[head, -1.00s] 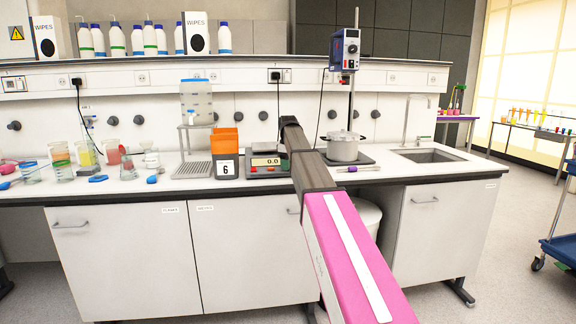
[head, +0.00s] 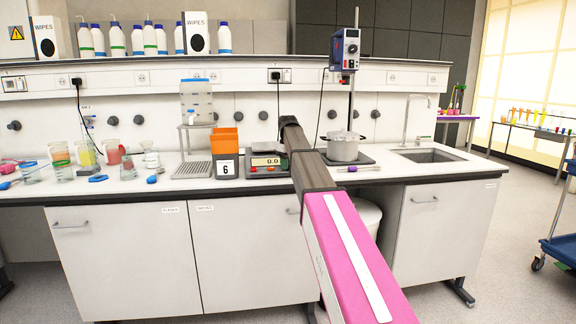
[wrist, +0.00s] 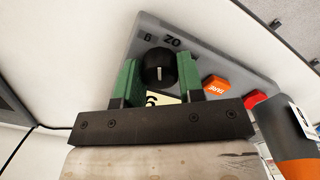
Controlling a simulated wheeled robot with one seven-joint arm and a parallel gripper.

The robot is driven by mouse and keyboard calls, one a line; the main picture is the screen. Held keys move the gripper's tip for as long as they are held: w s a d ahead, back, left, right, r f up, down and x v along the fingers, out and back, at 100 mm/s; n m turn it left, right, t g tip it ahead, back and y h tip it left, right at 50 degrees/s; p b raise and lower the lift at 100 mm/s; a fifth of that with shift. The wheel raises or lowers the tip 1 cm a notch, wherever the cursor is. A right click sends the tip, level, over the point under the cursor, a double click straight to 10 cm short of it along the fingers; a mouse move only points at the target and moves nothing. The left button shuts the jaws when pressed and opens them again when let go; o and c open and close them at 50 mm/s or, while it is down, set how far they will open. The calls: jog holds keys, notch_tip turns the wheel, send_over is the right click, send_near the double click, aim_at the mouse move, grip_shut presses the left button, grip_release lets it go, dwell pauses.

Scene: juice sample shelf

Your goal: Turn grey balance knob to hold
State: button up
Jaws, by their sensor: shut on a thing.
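The balance knob (wrist: 158,70) is round and black with a white pointer line, on the sloped grey panel of the balance (wrist: 215,65). In the wrist view, my gripper (wrist: 159,74) has its two green fingers on either side of the knob, closed against it. The pointer line runs roughly up the picture. In the head view the balance (head: 268,162) stands on the bench with a lit display reading 0.0. My arm covers its right part, and the gripper is out of sight there.
An orange TARE button (wrist: 215,86) and a red button (wrist: 254,98) sit right of the knob. An orange-and-grey box marked 6 (head: 226,165) stands left of the balance. A pot (head: 343,147) stands on a plate to the right, near a sink (head: 428,156).

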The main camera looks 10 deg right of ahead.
jog(key=m, duration=1.1)
jog(key=shift+m, duration=1.7)
jog(key=o, duration=0.6)
jog(key=shift+o, duration=0.2)
jog(key=shift+r, duration=0.1)
notch_tip(320, 180, up, 11)
jog(key=shift+f, duration=0.2)
